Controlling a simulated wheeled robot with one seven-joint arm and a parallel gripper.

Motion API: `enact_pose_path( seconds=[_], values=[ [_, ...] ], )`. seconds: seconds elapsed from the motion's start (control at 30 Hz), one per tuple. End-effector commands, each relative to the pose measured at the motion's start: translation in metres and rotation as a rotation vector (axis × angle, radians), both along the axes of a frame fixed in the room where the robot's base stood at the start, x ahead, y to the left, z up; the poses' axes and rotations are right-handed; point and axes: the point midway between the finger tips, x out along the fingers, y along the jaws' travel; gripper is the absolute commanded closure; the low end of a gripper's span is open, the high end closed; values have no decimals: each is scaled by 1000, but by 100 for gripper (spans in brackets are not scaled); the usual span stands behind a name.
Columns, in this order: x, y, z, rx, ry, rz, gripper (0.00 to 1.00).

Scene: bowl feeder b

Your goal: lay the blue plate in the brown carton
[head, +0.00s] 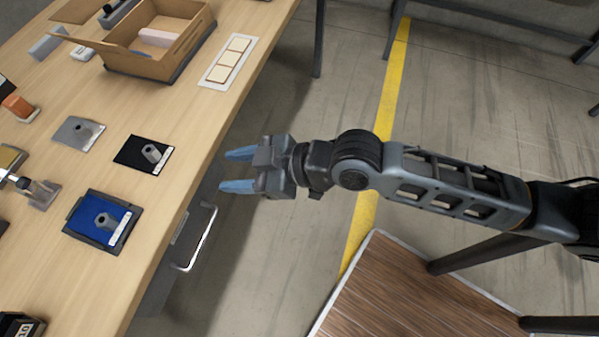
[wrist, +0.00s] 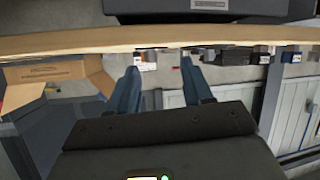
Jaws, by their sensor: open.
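The blue plate (head: 93,222) lies on a dark holder near the front edge of the wooden table in the head view. It has a grey post standing on it and a white label strip along one side. The brown carton (head: 122,59) stands open at the far end of the table, flaps spread, with a pale pinkish block inside. A brown carton also shows at the left of the wrist view (wrist: 55,75). My gripper (head: 238,171) is open and empty, beyond the table's right edge, to the right of the blue plate and apart from it.
A black plate (head: 130,151) and a grey plate (head: 70,131), each with a grey post, lie between the blue plate and the carton. A white card with several squares (head: 213,77) lies beside the carton. An orange item (head: 18,105) stands at left. Bare tabletop separates these.

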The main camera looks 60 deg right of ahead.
Motion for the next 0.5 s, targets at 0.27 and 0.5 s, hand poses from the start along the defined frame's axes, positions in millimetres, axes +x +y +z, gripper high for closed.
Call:
enact_pose_path(
  seconds=[0.27, 0.5],
  values=[
    [-122, -66, 14, -1, -38, -239, 50],
    [-209, -60, 58, 79, -76, -406, 50]
  ],
)
